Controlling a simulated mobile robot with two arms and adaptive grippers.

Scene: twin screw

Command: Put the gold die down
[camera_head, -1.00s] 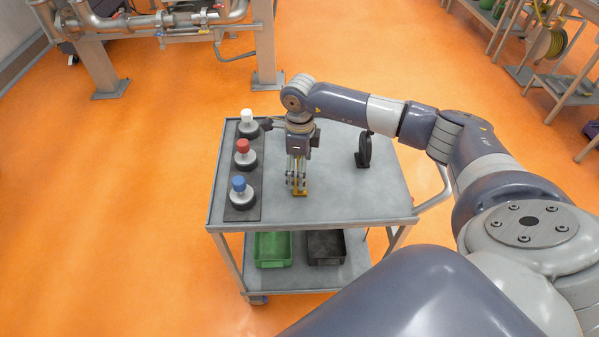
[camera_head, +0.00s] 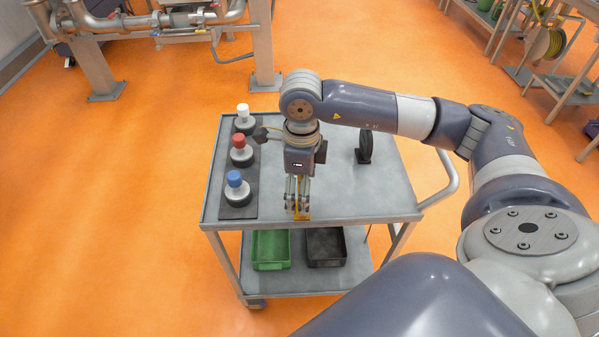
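The gold die (camera_head: 301,216) is a small yellow piece at the fingertips of my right gripper (camera_head: 299,207). The fingers point down and look closed on it, partly hiding it. The gripper is over the front part of the grey cart top (camera_head: 360,195), near its front edge. I cannot tell whether the die touches the surface. My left gripper is not in view.
A dark strip (camera_head: 239,211) on the cart's left side holds white (camera_head: 243,109), red (camera_head: 238,141) and blue (camera_head: 234,178) topped pieces. A black disc stand (camera_head: 364,146) is at right. Green (camera_head: 271,264) and black (camera_head: 326,262) bins sit below.

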